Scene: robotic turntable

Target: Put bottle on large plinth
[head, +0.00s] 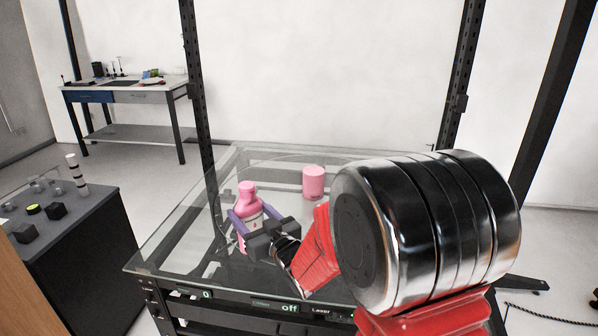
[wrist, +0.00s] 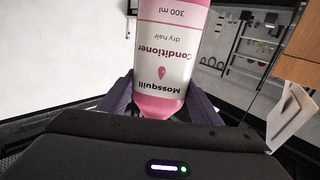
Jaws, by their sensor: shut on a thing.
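A pink conditioner bottle (head: 247,205) with a white label stands upright over the left front part of the glass turntable. My gripper (head: 247,224) is shut on it, with a purple finger on each side. In the wrist view the bottle (wrist: 168,58) fills the space between the purple fingers (wrist: 160,92), and its label reads upside down. I cannot tell if the bottle's base touches the glass. A pink cylinder (head: 313,183), perhaps a plinth, stands on the glass further back and to the right, apart from the bottle. No other plinth shows clearly.
The glass table (head: 185,229) has clear space left of and behind the bottle. Dark upright posts (head: 198,100) frame it. My red and black arm hides its right side. A dark cabinet (head: 85,250) with small objects stands at left, and a workbench (head: 130,93) at the back.

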